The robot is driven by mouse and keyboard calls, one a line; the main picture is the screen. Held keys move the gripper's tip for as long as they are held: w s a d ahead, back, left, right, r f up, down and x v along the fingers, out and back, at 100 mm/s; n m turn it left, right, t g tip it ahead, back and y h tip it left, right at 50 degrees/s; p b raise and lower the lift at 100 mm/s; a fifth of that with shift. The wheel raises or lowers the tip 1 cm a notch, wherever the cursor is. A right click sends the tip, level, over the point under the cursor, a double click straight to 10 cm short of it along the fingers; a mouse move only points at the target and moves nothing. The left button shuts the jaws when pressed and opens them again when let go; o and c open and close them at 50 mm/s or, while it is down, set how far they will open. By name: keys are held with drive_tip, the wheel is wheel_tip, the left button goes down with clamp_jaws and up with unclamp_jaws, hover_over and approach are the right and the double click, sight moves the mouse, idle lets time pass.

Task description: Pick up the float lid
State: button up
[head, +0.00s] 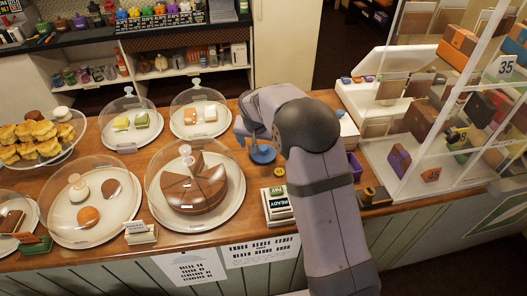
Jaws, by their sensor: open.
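Several clear domes with knobs cover plates of cakes on the wooden counter; I cannot tell which is the float lid. The largest dome (160,168) covers a sliced chocolate cake (193,188). A dome at left (72,190) covers small round cakes. Two domes stand behind, one over green and yellow cakes (130,90) and one over white and orange pieces (200,93). My gripper (243,130) is open, at the right of the rear right dome and apart from the largest dome. Its fingers are small and partly hidden by my arm.
A stand of pastries (42,150) is at far left. A blue round object (262,154) is close by my gripper. Small signs (277,205) stand right of the largest dome. A glass display case (430,120) fills the right. Shelves with jars (160,65) are behind.

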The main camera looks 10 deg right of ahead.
sight(263, 148)
drive_tip(key=shift+p+x, duration=0.8)
drive_tip(key=shift+x, duration=1.1)
drive_tip(key=shift+d, duration=0.15)
drive_tip(key=shift+r, duration=0.1)
drive_tip(key=c, duration=1.1)
wheel_tip(263, 148, up, 10)
drive_tip(key=b, duration=0.3)
